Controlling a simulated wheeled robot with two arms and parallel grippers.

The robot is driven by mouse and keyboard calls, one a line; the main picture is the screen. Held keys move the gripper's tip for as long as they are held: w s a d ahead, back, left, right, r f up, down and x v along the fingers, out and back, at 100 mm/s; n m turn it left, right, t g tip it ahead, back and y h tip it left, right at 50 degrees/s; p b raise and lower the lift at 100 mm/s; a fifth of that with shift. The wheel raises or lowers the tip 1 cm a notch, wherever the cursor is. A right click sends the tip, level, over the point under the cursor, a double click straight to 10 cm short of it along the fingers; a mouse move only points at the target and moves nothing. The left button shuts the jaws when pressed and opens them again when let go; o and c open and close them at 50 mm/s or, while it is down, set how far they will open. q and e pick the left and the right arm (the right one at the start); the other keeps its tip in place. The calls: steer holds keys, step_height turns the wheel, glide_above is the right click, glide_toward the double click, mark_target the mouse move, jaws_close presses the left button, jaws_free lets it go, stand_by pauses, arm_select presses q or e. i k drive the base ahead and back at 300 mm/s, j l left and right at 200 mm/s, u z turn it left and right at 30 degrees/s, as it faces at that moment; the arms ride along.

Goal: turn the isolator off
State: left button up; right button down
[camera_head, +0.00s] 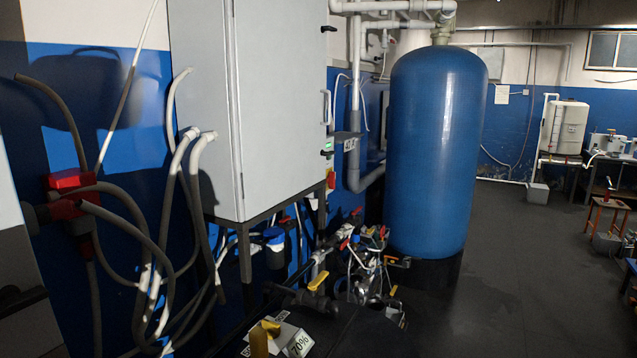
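A small red and yellow rotary switch (331,179) sits on the right side of the tall light-grey cabinet (285,110), low down near its bottom edge. It looks like the isolator, but its handle position is too small to read. A small dark fitting (327,153) and a door handle (326,107) are above it on the same face. Neither of my grippers can be made out in the head view, so nothing is seen touching the switch.
A red box (72,192) with thick grey cables hangs on the left wall. Pipes and valves with coloured handles (375,260) crowd the floor below the cabinet.

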mark_target(332, 179)
steer(key=k+z, duration=0.25)
steer(key=z, duration=0.15)
steer(key=k+z, duration=0.2)
steer(key=z, duration=0.15)
steer(key=k+l+z, duration=0.1)
steer(key=z, duration=0.3)
steer(key=i+l+z, duration=0.4)
steer(key=i, duration=0.2)
steer(key=i+z, duration=0.35)
steer(key=i, duration=0.3)
steer(key=i+j+u, duration=0.1)
steer(key=i+u, duration=0.15)
steer(key=i, duration=0.2)
steer(key=i+u, duration=0.25)
steer(key=i, duration=0.25)
steer(key=i+l+u, duration=0.25)
steer(key=i, duration=0.2)
steer(key=i+u, duration=0.25)
steer(key=i, duration=0.2)
steer(key=i+l+u, duration=0.25)
steer(key=i+j+u, duration=0.1)
steer(key=i+u, duration=0.8)
steer(key=i+l+u, duration=0.2)
steer(key=i+u, duration=0.25)
